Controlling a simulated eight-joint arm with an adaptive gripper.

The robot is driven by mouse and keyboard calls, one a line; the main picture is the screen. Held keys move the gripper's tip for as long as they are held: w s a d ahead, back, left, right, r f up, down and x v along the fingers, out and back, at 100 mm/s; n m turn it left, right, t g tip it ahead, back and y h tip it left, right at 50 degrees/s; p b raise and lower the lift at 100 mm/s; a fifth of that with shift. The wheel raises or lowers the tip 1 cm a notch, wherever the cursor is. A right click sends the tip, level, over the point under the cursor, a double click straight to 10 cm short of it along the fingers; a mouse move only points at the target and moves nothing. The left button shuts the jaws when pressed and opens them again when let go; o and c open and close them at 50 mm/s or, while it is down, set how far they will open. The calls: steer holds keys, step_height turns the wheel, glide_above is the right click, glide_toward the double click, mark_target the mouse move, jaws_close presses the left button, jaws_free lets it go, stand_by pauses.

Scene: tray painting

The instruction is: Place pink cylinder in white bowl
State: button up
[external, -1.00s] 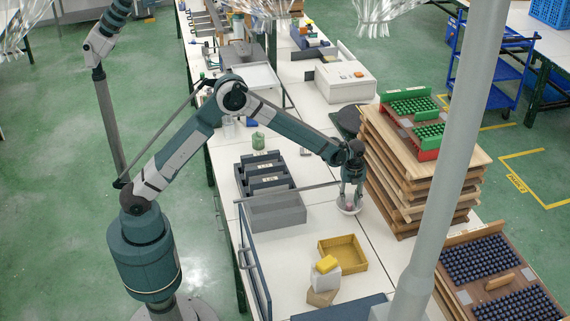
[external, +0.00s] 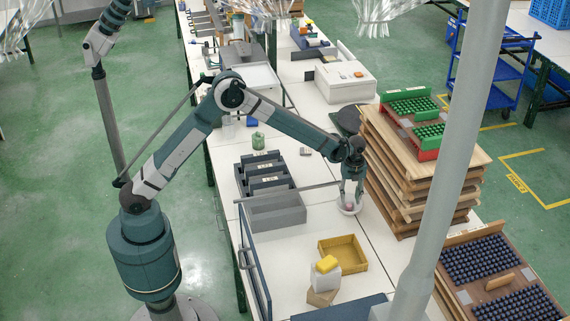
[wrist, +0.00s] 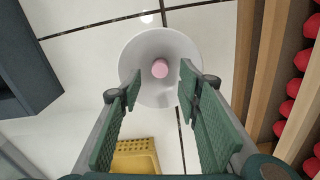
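The white bowl (wrist: 160,100) stands on the white table below my gripper (wrist: 160,85). The pink cylinder (wrist: 160,68) shows inside the bowl's outline, near its middle, with its round end towards the wrist camera. In the external view the bowl (external: 347,210) is under my gripper (external: 349,205), and a small pink spot of the cylinder shows there.
A yellow basket (external: 342,253) lies in front of the bowl; it also shows in the wrist view (wrist: 135,157). Grey bins (external: 275,210) stand to the left. Stacked wooden trays (external: 410,195) rise close on the right. A yellow block (external: 326,264) tops a white box.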

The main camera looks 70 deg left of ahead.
mark_target(347, 203)
steer(key=shift+r+p, duration=0.65)
steer(key=shift+r, duration=1.85)
steer(key=s+r+n+t, duration=0.3)
steer(key=s+r+n, duration=0.6)
steer(key=s+r, duration=1.55)
steer(key=s+n+t, duration=0.4)
steer(key=s+n, duration=0.7)
steer(key=s, duration=1.8)
steer(key=shift+s+d, duration=0.3)
steer(key=shift+d, duration=0.15)
